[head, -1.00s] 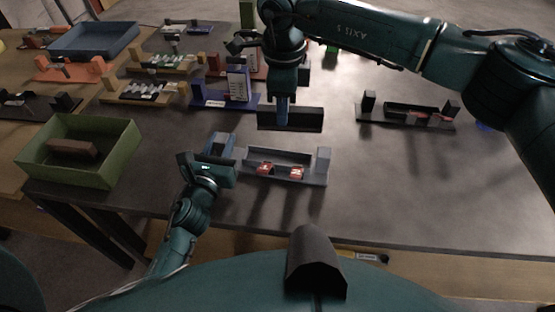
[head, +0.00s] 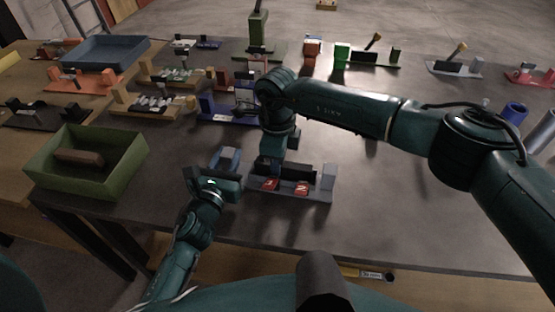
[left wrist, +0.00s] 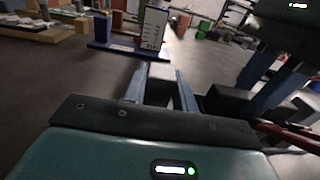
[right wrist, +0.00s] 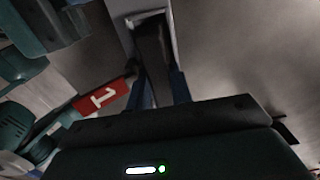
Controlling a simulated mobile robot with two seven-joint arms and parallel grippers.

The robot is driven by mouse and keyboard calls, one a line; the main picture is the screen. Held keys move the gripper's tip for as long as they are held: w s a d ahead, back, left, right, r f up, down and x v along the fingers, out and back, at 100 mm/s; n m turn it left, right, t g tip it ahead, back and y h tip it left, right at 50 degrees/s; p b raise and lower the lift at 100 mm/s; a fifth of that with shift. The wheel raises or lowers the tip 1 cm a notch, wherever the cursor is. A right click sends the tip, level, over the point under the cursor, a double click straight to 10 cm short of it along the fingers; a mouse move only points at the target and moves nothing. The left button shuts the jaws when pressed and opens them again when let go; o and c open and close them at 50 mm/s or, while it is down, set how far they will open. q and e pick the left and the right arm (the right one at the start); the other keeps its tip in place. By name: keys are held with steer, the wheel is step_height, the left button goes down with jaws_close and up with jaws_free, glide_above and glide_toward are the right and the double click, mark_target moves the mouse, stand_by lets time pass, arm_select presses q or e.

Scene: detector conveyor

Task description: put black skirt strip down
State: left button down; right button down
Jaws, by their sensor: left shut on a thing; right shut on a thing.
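The black skirt strip (head: 301,170) is in my right gripper (head: 271,164), low at the grey fixture (head: 318,197) with red labels 1 and 2. In the right wrist view, the strip (right wrist: 149,45) runs away between the fingers (right wrist: 160,88), over or inside a light grey channel; I cannot tell whether it touches the floor. My left gripper (head: 228,160) is at the fixture's left end. In the left wrist view, its blue fingers (left wrist: 153,85) close on a grey block (left wrist: 160,73), apparently the fixture's left end block.
A green bin (head: 120,167) with a brown block stands left. Blue and other coloured fixtures (head: 240,118) stand behind. More stations line the far edge, and blue cylinders (head: 514,113) stand at right. The table right of the grey fixture is clear.

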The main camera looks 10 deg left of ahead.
steer(key=shift+f, duration=0.1)
steer(key=c, duration=1.5)
jaws_free()
step_height(320, 180, up, 12)
steer(key=shift+r, duration=0.2)
arm_select(q)
steer(key=c, duration=1)
jaws_free()
steer(key=shift+c, duration=0.2)
